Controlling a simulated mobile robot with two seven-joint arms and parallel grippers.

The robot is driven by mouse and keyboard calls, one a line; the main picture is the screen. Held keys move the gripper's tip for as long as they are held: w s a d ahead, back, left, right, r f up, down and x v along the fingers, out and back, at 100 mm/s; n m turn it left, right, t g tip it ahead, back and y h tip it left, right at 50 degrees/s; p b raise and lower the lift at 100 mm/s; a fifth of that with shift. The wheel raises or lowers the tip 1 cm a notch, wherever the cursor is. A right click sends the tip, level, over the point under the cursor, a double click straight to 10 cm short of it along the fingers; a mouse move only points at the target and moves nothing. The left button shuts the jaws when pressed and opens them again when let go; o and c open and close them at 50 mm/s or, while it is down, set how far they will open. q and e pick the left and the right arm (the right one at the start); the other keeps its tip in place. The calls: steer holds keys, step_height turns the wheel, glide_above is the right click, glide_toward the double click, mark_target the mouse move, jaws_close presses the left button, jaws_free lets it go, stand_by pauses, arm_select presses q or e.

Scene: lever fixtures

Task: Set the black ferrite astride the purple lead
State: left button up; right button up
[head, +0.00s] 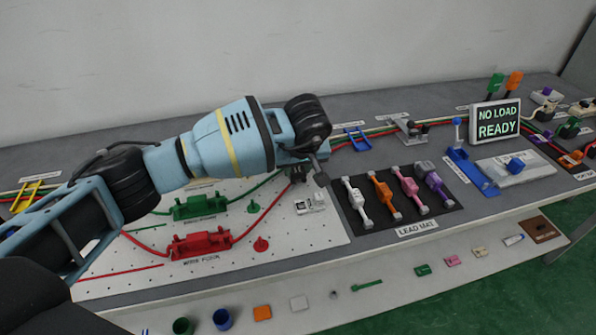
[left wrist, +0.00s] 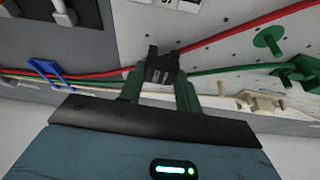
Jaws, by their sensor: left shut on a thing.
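My left gripper (left wrist: 162,88) is shut on the black ferrite (left wrist: 160,66), a small dark block with a pale mark, seen between green fingers in the left wrist view. In the head view the left gripper (head: 308,172) is partly hidden behind its own wrist, above the right end of the white pegboard. The ferrite (head: 297,173) shows only as a small dark shape there. The purple lead (head: 434,183) lies on the black lead mat, rightmost in the row, apart from the gripper. My right gripper is not in view.
The lead mat (head: 358,228) also holds white (head: 356,202), orange (head: 384,195) and pink (head: 410,189) leads. A red fixture (head: 201,245) and a green fixture (head: 201,208) stand on the pegboard (head: 325,232). Right of the mat are a blue lever (head: 470,170) and a display (head: 495,119).

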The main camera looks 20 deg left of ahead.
arm_select(q)
step_height(320, 180, up, 2)
steer(key=shift+w, duration=0.1)
steer(key=s+d, duration=0.1)
steer(key=s, duration=0.4)
steer(key=s+d+r, duration=0.1)
steer(key=s+d, duration=0.1)
steer(key=s, duration=0.3)
steer(key=s+d, duration=0.1)
steer(key=s, duration=0.4)
steer(key=shift+s+d+r, duration=0.2)
steer(key=shift+s+d, duration=0.1)
steer(key=shift+f, duration=0.1)
